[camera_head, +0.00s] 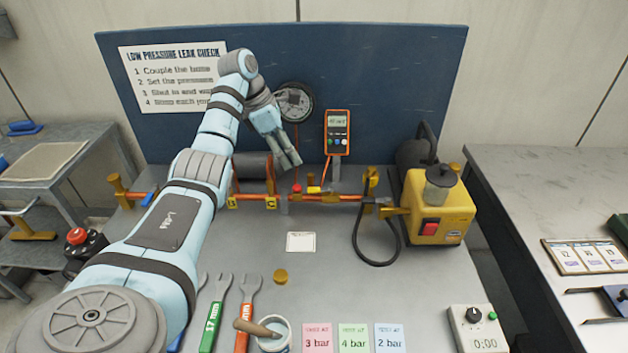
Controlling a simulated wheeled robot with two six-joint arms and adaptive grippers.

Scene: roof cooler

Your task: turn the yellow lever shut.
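A small yellow lever (314,189) sits on the copper pipe (340,198), just right of a red knob (297,188). It appears to lie along the pipe; its exact angle is too small to tell. My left gripper (292,166) hangs from the raised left arm, pointing down and to the right. In the picture its tips are above and left of the lever, with a visible gap to it. Its fingers lie together with no gap seen, and nothing shows between them. My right gripper is out of view.
An orange meter (338,133) and a round gauge (294,102) stand behind the pipe. A yellow pump (438,208) with a black hose (358,247) is to the right. Wrenches (248,312), a pot (273,335) and coloured cards (353,338) lie in front. The mid-bench is mostly clear.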

